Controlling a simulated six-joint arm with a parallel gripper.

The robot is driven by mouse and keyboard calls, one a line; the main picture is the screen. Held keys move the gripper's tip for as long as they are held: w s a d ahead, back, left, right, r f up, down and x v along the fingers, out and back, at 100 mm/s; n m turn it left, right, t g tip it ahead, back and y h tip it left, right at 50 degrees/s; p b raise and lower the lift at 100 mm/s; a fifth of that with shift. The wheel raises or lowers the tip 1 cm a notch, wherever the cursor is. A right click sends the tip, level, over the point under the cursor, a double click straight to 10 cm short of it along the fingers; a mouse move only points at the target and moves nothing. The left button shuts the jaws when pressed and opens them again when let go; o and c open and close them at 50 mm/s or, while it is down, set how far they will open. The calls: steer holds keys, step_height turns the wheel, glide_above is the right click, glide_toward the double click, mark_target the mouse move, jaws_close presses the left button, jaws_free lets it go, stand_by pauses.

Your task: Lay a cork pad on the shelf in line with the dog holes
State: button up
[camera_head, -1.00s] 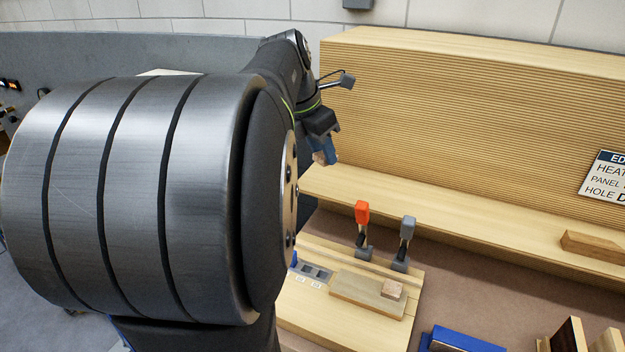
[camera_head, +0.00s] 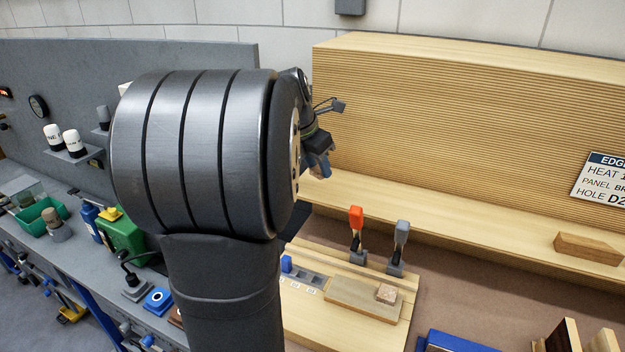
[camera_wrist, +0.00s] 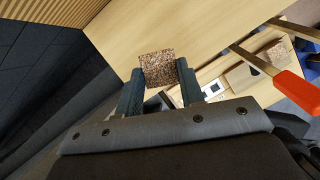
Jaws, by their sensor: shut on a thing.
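My gripper (camera_wrist: 160,88) is shut on a speckled brown cork pad (camera_wrist: 157,67), which sits between the two fingertips in the wrist view. In the head view my gripper (camera_head: 321,165) is small, near the left end of the pale wooden shelf (camera_head: 440,217), and the pad is mostly hidden there. In the wrist view the pad is in front of the shelf's pale wood (camera_wrist: 190,25); I cannot tell whether it touches it. No dog holes can be made out. Another small cork-like block (camera_head: 386,293) lies on a board on the bench panel below.
An orange-handled clamp (camera_head: 356,218) and a grey-handled clamp (camera_head: 401,235) stand upright below the shelf. A ribbed wooden back (camera_head: 450,130) rises behind the shelf. The shelf between is clear.

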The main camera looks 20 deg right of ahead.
mark_target(311, 174)
steer(key=shift+w+a+f, duration=0.35)
steer(key=shift+w+f, duration=0.05)
steer(key=shift+w, duration=0.15)
steer(key=shift+f, duration=1.95)
steer(key=shift+f, duration=0.15)
steer(key=o, duration=1)
steer(key=shift+c, duration=0.2)
steer(key=v, duration=1.2)
